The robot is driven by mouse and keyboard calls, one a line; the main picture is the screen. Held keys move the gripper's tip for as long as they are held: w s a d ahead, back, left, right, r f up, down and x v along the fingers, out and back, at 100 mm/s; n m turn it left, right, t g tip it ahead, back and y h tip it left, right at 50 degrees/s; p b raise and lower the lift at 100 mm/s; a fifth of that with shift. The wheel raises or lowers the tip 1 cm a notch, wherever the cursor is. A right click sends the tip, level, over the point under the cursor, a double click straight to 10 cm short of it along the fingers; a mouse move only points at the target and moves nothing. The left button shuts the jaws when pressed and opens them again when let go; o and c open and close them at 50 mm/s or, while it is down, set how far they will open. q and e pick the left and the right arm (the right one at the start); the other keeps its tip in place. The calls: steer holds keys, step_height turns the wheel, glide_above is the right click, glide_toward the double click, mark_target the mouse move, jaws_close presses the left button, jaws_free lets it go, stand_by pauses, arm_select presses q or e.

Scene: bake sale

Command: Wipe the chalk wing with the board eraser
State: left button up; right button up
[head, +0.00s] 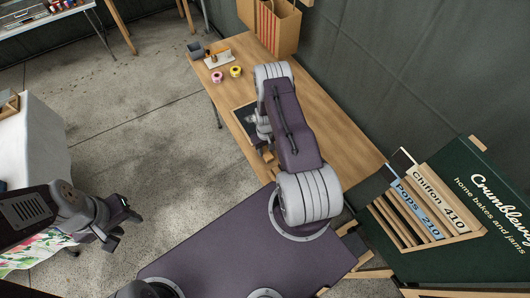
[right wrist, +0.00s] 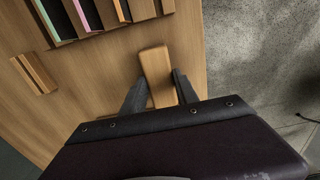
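The board eraser, a tan wooden block (right wrist: 154,66), lies near the table edge in the right wrist view. My right gripper (right wrist: 160,76) has one dark finger on each side of it, close to its sides. The fingers look open around it; whether they touch it is hard to tell. In the head view a tan piece (head: 267,155) shows beside my right arm at the table edge. A small dark chalkboard (head: 240,110) lies on the table, partly covered by my right arm; its wing drawing is not clear. My left gripper (head: 121,225) is open and empty over the floor.
Paper bags (head: 270,25) stand behind. A price rack (head: 425,205) is at the right. Coloured slots (right wrist: 80,15) and a small wooden piece (right wrist: 35,73) show in the wrist view.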

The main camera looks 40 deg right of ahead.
mark_target(265, 150)
steer(key=shift+w+d+r+p, duration=0.1)
steer(key=shift+w+r+p, duration=0.05)
steer(key=shift+r+p, duration=0.35)
step_height(265, 150, up, 4)
steer(key=p, duration=0.2)
steer(key=shift+p, duration=0.35)
